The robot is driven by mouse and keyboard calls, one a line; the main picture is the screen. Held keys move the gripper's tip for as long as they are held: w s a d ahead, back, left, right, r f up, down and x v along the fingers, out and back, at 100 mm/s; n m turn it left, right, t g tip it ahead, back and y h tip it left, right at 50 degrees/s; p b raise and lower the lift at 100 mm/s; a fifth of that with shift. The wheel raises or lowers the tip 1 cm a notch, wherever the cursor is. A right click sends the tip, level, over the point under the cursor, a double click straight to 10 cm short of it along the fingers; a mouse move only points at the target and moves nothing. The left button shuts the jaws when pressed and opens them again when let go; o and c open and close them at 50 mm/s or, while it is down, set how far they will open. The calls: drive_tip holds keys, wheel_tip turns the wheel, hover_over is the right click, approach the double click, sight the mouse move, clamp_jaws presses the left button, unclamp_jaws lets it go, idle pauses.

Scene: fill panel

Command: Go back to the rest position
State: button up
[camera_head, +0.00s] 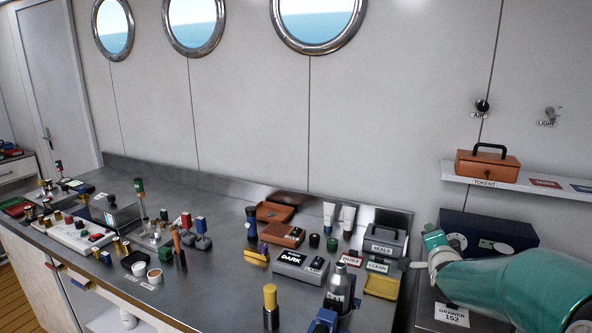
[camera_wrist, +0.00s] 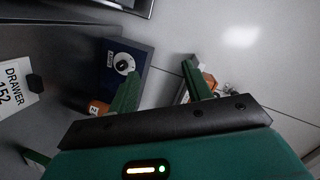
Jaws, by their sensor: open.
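My gripper (camera_wrist: 160,78) is open in the wrist view, its two green fingers apart with nothing between them. Beyond the left finger is a dark blue box with a dial (camera_wrist: 122,64). Beyond the right finger is a partly hidden orange item (camera_wrist: 208,82). In the head view my teal arm reaches in from the lower right, in front of the dark blue box (camera_head: 490,232). The fingers are not clear in that view.
A steel counter (camera_head: 215,195) carries bottles, stamps, trays and a grey SEALS box (camera_head: 383,241). A shelf (camera_head: 530,184) with an orange TOKENS box (camera_head: 488,164) is above my arm. A DRAWER 152 label (camera_head: 452,314) is below it.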

drive_tip(key=s+a+r+n+g+y, duration=0.15)
drive_tip(key=s+a+n+g, duration=0.5)
drive_tip(key=s+a, duration=0.7)
drive_tip(key=s+a+f+n+g+y, duration=0.1)
drive_tip(key=s+a+n, duration=0.2)
drive_tip(key=s, duration=0.7)
drive_tip(key=s+a+f+n+g+y, duration=0.1)
drive_tip(key=s+a+n, duration=0.3)
drive_tip(key=s, duration=0.6)
drive_tip(key=shift+f+n+g+y, duration=0.3)
drive_tip(key=shift+n+g+y, duration=0.2)
drive_tip(key=shift+n, duration=0.65)
